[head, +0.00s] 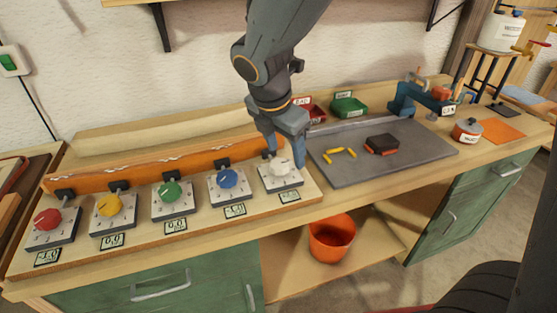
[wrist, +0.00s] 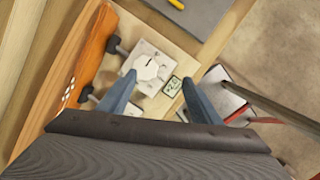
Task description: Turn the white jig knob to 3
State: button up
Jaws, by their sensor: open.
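The white jig knob (head: 281,169) sits on its square grey plate at the right end of a row of knobs on the wooden jig board. It also shows in the wrist view (wrist: 147,68), with a dark pointer mark on top. Its small display (head: 289,196) shows in the wrist view (wrist: 173,86) too; the figure may be 2.0 but is too small to be sure. My gripper (head: 284,160) is open and empty, just over the white knob. In the wrist view the fingers (wrist: 158,79) are spread wide, the knob lying slightly beyond the tips.
Blue (head: 229,179), green (head: 170,191), yellow (head: 109,204) and red (head: 48,218) knobs stand to the left. An orange bent lath (head: 145,167) runs behind them. A grey mat (head: 370,170) with yellow pieces and a dark block lies to the right.

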aim_at(279, 164)
jog(key=w+f+n, duration=0.1)
jog(key=f, duration=0.1)
jog(key=w+a+f+n, duration=0.1)
jog(key=f, duration=0.1)
jog(key=w+f+n, duration=0.1)
jog(key=f, duration=0.1)
jog(key=shift+w+a+n+t, duration=0.15)
jog(key=shift+w+n+t, duration=0.15)
jog(key=shift+w, duration=0.1)
jog(key=c, duration=1)
